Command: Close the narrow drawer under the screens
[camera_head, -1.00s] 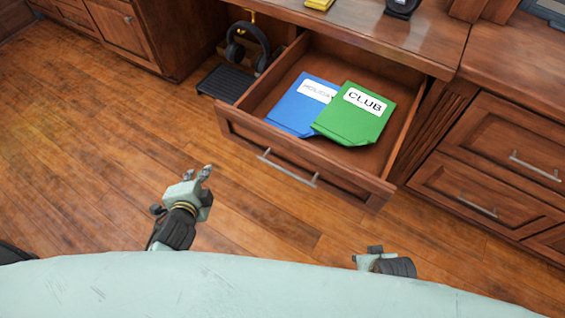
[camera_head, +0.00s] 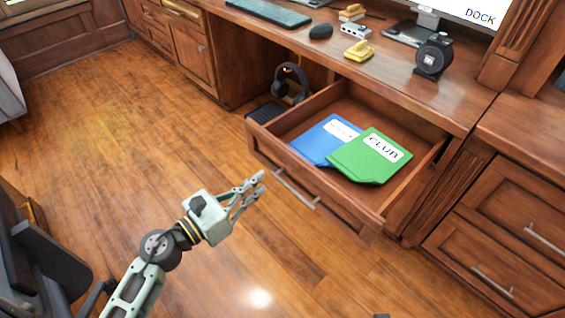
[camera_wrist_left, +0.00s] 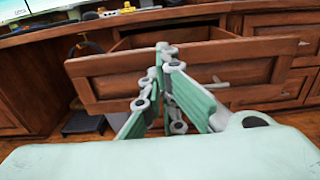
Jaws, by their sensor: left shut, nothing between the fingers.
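The narrow drawer (camera_head: 330,197) under the desk top stands pulled out in the head view. A blue folder (camera_head: 318,143) and a green "CLUB" folder (camera_head: 366,160) lie inside it. A metal bar handle (camera_head: 294,189) is on its front. My left gripper (camera_head: 257,184) is shut and empty, in front of the drawer near the left part of its front. In the left wrist view, the fingertips (camera_wrist_left: 163,50) show against the drawer front (camera_wrist_left: 225,66), hiding part of it. I cannot tell whether they touch. My right gripper is not clearly in view.
The desk top (camera_head: 390,78) holds a yellow stapler (camera_head: 358,51), a black mouse (camera_head: 321,31), a keyboard (camera_head: 266,11) and a round black device (camera_head: 434,56). Headphones (camera_head: 291,82) stand under the desk left of the drawer. Closed drawers (camera_head: 497,250) are at right. The floor at left is open.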

